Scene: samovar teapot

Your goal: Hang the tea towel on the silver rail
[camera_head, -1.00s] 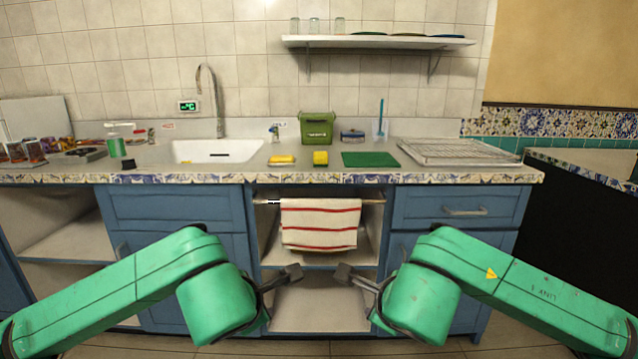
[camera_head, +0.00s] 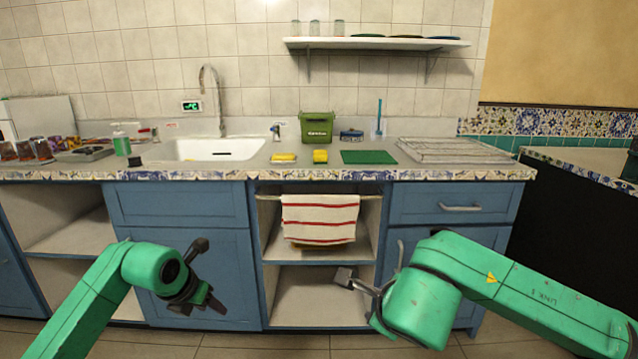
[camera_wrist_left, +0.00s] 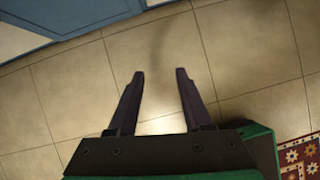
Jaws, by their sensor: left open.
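The tea towel (camera_head: 320,217), white with red stripes, hangs over a thin rail (camera_head: 371,197) in the open bay under the counter. The rail shows at both sides of the towel; its middle is hidden by the cloth. My left gripper (camera_head: 208,274) is open and empty, low in front of the blue cabinet door, left of the towel and apart from it. In the left wrist view its two fingers (camera_wrist_left: 160,75) are spread above the tiled floor. My right gripper (camera_head: 349,279) is below and right of the towel, apart from it; its jaw opening is unclear.
The counter (camera_head: 330,174) above holds a sink (camera_head: 218,149), yellow sponges, a green mat (camera_head: 368,157) and a wire rack (camera_head: 455,150). A drawer handle (camera_head: 460,208) sticks out at right. A shelf board (camera_head: 290,263) crosses the bay beneath the towel. A patterned rug (camera_wrist_left: 302,158) shows in the wrist view.

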